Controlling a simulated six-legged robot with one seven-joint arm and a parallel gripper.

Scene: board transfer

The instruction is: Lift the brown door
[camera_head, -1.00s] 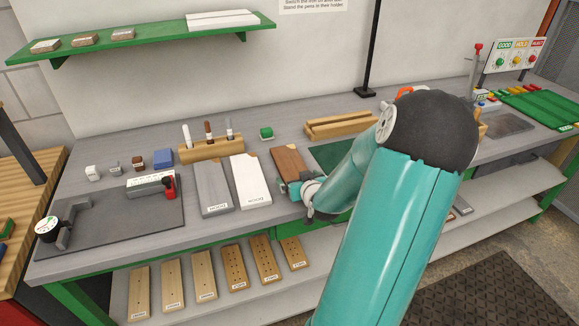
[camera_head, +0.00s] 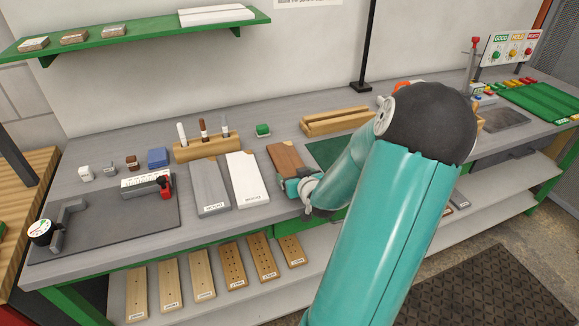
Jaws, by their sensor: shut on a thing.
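The brown door (camera_head: 284,158) is a flat brown board with a light patch at its top corner. It lies on the grey workbench, right of a white board (camera_head: 247,180) and a grey board (camera_head: 210,187) that each carry a label. My gripper (camera_head: 291,184) is at the near end of the brown door and shut on it. The fingertips are partly hidden by the wrist. I cannot tell whether the door is clear of the bench top.
A wooden holder with pens (camera_head: 208,149) and a green block (camera_head: 263,130) stand behind the boards. A wooden rack (camera_head: 336,121) and a dark green mat (camera_head: 327,150) are to the right. Drilled wooden boards lie on the lower shelf (camera_head: 250,301). A black post (camera_head: 364,60) rises at the back.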

